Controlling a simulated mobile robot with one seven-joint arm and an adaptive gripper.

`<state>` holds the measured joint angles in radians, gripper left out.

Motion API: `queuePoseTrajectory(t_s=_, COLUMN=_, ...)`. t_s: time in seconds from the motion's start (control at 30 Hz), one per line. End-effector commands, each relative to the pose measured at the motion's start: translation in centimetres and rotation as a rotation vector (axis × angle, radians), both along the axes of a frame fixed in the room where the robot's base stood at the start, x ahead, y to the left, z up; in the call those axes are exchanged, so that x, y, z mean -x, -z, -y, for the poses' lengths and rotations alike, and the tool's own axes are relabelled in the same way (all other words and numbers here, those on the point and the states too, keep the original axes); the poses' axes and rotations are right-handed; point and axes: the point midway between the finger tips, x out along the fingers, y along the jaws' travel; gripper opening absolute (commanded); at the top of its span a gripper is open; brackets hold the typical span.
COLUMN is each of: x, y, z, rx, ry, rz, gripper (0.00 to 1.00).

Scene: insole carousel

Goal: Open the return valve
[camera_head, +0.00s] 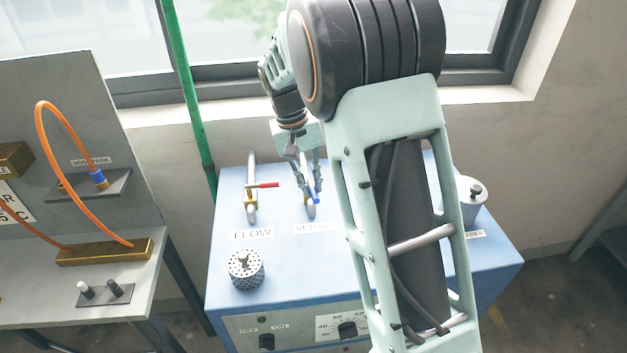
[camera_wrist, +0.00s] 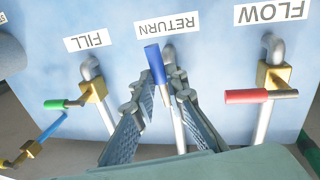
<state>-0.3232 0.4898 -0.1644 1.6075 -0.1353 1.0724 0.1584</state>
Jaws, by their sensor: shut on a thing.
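The return valve is the one with the blue lever handle (camera_wrist: 154,62), under the upside-down RETURN label (camera_wrist: 167,25) in the wrist view. Its grey pipe (camera_wrist: 180,132) runs down between my fingers. In the head view the blue handle (camera_head: 314,196) points down and slightly right, near the RETURN label (camera_head: 314,227). My gripper (camera_wrist: 162,88) is shut on the return valve's handle, with one finger on each side and the blue end sticking out past the fingertips. It also shows in the head view (camera_head: 306,170). The valve body is mostly hidden by the fingers.
The flow valve has a red handle (camera_wrist: 247,96) set across its pipe, close beside. The fill valve with a green handle (camera_wrist: 60,104) is on the other side. A perforated cap (camera_head: 246,268) stands on the blue cabinet (camera_head: 300,283). A bench with an orange hose (camera_head: 57,168) is at left.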

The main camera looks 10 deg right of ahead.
Motion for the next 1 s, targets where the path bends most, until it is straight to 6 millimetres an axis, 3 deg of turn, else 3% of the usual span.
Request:
queuePoseTrajectory(t_s=0.77, x=-0.07, y=-0.02, z=-0.38, rx=-0.001, ry=0.104, rz=0.001, gripper=0.0)
queuePoseTrajectory(t_s=0.8, x=-0.07, y=-0.03, z=-0.39, rx=-0.001, ry=0.104, rz=0.001, gripper=0.16)
queuePoseTrajectory(t_s=0.93, x=-0.07, y=-0.02, z=-0.38, rx=-0.001, ry=0.102, rz=0.001, gripper=0.3)
queuePoseTrajectory(t_s=1.0, x=-0.06, y=-0.01, z=-0.37, rx=-0.001, ry=0.102, rz=0.001, gripper=0.3)
